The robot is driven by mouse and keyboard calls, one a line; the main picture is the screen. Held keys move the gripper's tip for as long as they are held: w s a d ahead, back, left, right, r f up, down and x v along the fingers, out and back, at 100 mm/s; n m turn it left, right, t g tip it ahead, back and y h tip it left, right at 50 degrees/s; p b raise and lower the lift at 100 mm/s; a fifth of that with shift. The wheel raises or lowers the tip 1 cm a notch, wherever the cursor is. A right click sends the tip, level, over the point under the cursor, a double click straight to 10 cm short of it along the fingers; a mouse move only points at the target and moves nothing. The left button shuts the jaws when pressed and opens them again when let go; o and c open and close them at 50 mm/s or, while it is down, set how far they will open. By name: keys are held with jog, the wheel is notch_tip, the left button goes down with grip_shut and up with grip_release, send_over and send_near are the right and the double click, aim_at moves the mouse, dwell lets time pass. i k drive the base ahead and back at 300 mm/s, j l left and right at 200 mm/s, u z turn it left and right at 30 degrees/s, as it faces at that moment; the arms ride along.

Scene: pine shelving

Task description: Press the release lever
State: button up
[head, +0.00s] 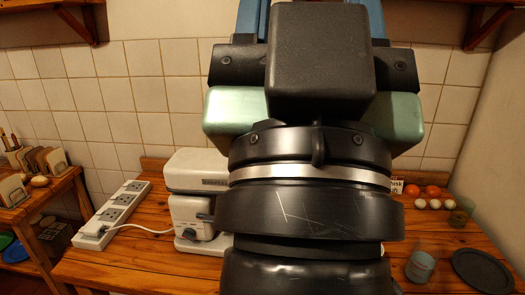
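A cream-white appliance (196,171), perhaps a stand mixer, stands on the wooden table, left of my arm. My arm hides its right part. A dark lever-like piece (205,217) juts from its side, above a dark round knob (189,234). I cannot tell for sure that this piece is the release lever. My gripper (310,12) is at the top middle, its two blue fingers running out of the picture. It appears apart from the appliance. Its fingertips are cut off and a black block covers the space between the fingers, so its opening and any contact are hidden.
A white power strip (122,208) lies left of the appliance, joined by a white cord. At right are tomatoes (422,190), eggs (435,204), a glass (420,266) and a dark round plate (482,270). A bread rack (40,165) stands far left. Shelves overhang the tiled wall.

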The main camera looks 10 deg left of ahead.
aim_at(208, 219)
jog(key=i+j+z, duration=0.2)
jog(key=j, duration=0.15)
jog(key=i+j+z, duration=0.15)
jog(key=j, duration=0.25)
jog(key=i+j+z, duration=0.2)
jog(key=j, duration=0.15)
jog(key=k, duration=0.1)
